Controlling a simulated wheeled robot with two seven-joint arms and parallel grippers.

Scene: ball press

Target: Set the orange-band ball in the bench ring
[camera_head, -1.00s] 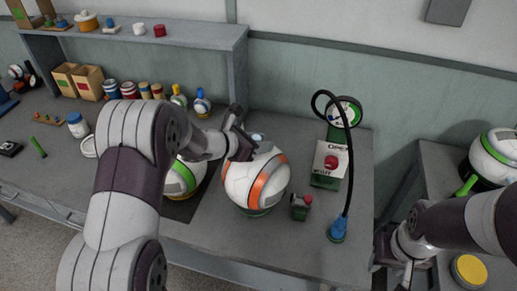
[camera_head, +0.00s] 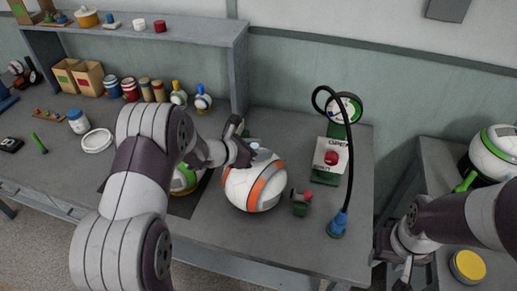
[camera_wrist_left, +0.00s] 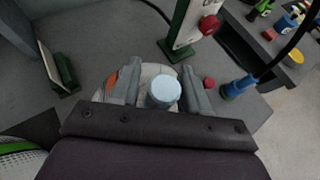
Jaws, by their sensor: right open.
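The orange-band ball (camera_head: 238,189) is white with orange bands and a light-blue knob (camera_head: 254,145) on top. It is low over the bench, left of the small green block with a red knob. My left gripper (camera_head: 243,149) is at its top. My right gripper (camera_head: 402,270) is open and empty, off the bench's right end.
A green-banded ball (camera_head: 184,180) sits behind my left arm on a dark mat. Right of the orange-band ball are the small red-knobbed block (camera_head: 301,202), a press panel with a red button (camera_head: 332,158) and a black hose with a blue base (camera_head: 337,225). Another green-banded ball (camera_head: 497,152) is far right.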

